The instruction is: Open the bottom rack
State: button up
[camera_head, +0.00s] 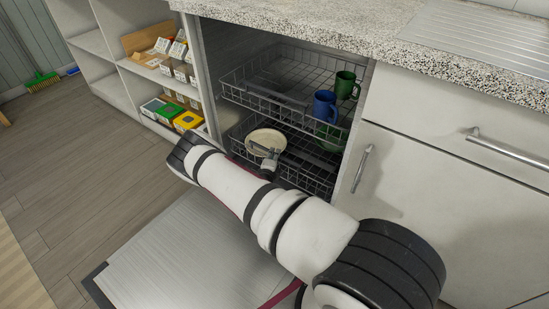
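The bottom rack (313,179) is a dark wire basket low inside the open dishwasher. A cream plate (262,138) sits at its left, and a green dish (331,134) shows toward its right. My gripper (272,155) is at the front of the bottom rack, just in front of the plate. It looks small and partly blends with the rack, so I cannot tell whether its fingers are open or shut or touch the wire. My white and black arm hides part of the rack's front.
The upper rack (262,99) is above, holding a blue mug (324,105) and a green mug (345,85). The lowered dishwasher door (175,262) lies below my arm. A shelf with boxes (186,121) stands left; cabinets (430,195) with handles stand right, under the countertop (400,30).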

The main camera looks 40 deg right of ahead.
jog(key=shift+x, duration=0.85)
jog(key=shift+c, duration=0.2)
grip_shut()
jog(key=shift+a, duration=0.1)
jog(key=s+a, duration=0.4)
jog(key=a, duration=0.7)
jog(key=s+a, duration=0.4)
jog(key=a, duration=0.7)
jog(key=s+a, duration=0.4)
jog(key=a, duration=0.7)
jog(key=shift+s+a, duration=0.15)
jog(key=shift+a, duration=0.05)
jog(key=shift+o, duration=0.2)
grip_release()
